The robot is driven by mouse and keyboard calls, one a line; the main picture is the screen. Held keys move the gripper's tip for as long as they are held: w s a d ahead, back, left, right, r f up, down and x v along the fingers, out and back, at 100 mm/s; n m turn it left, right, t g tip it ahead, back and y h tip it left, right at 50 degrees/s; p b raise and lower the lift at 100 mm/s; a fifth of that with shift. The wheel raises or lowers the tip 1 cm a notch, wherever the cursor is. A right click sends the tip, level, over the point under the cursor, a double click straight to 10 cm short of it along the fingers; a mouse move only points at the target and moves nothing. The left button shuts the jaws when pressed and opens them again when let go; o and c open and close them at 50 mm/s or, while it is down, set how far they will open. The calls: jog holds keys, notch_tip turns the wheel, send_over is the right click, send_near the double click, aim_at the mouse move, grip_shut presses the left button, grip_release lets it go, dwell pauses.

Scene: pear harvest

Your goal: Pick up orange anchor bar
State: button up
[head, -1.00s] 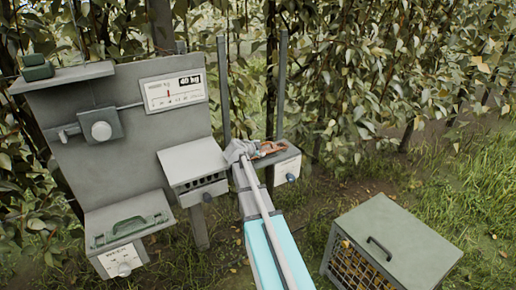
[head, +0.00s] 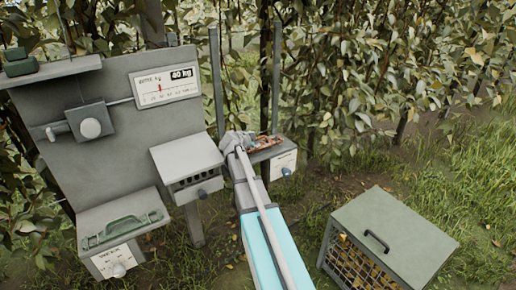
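The orange anchor bar (head: 268,144) lies at the top of the small grey box (head: 284,165) on the right post, in the head view. My gripper (head: 250,140) is at the end of my arm, at the left side of the bar and very close to it. The gripper's body hides the left part of the bar. The fingers are too small and covered to show whether they are open, or whether they touch the bar.
A grey panel with a dial reading 40 kg (head: 167,86) stands at left. A slotted grey box (head: 187,167) is just left of my arm. A box with a green handle (head: 123,229) sits lower left. A lidded crate (head: 393,235) stands on grass at right. Leafy branches hang behind.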

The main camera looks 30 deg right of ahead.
dwell(0.3)
jog(key=shift+w+a+f+b+x, duration=0.15)
jog(key=shift+b+x, duration=0.35)
jog(key=shift+x, duration=0.5)
jog(key=shift+w+a+f+b+x, duration=0.1)
jog(key=shift+b+x, duration=0.4)
jog(key=shift+x, duration=0.5)
jog(key=shift+w+d+f, duration=0.2)
jog(key=shift+w+d, duration=0.1)
jog(key=shift+d, duration=0.3)
grip_shut()
